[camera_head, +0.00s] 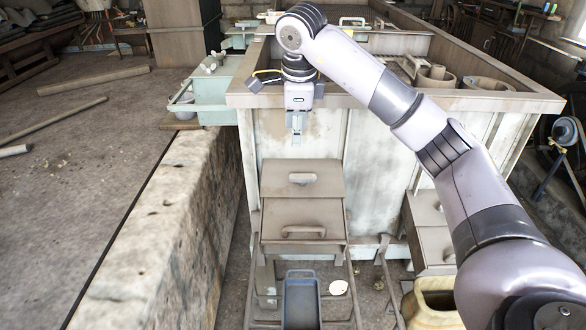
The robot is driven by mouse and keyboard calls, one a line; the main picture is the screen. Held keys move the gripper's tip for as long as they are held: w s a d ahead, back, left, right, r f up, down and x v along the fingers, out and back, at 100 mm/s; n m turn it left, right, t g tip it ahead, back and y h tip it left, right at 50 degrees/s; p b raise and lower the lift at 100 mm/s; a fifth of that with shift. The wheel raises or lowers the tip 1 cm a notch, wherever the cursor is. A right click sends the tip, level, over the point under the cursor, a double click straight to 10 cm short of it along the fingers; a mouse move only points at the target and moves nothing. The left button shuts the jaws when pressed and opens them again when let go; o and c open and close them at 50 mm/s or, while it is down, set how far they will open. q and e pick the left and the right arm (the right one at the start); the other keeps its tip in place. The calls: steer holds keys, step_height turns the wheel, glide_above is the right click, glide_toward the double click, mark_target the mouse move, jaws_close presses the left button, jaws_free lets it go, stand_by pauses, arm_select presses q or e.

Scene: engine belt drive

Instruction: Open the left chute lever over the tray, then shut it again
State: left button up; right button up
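The left chute (303,208) is a brown box on the front of the large pale bin. A small pale handle (302,179) is on its upper face and a bar handle (303,230) on its lower front; I cannot tell which is the lever. The chute front looks closed. A blue-grey tray (302,300) stands below it, its inside looking empty. My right gripper (297,130) points down above the chute, in front of the bin wall, apart from both handles. Its fingers look narrow and edge-on, with nothing seen between them. My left gripper is out of view.
A second chute (430,228) stands to the right, partly behind my arm. A yellowish container (432,305) is at the lower right. A stone ledge (165,235) runs along the left. A pale green trough (208,95) stands behind it.

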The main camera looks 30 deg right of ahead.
mark_target(299, 175)
steer(key=x, duration=0.5)
steer(key=d+x, duration=0.1)
steer(key=x, duration=1.1)
steer(key=shift+s+d+r, duration=0.1)
steer(key=shift+s+d, duration=0.1)
jaws_close()
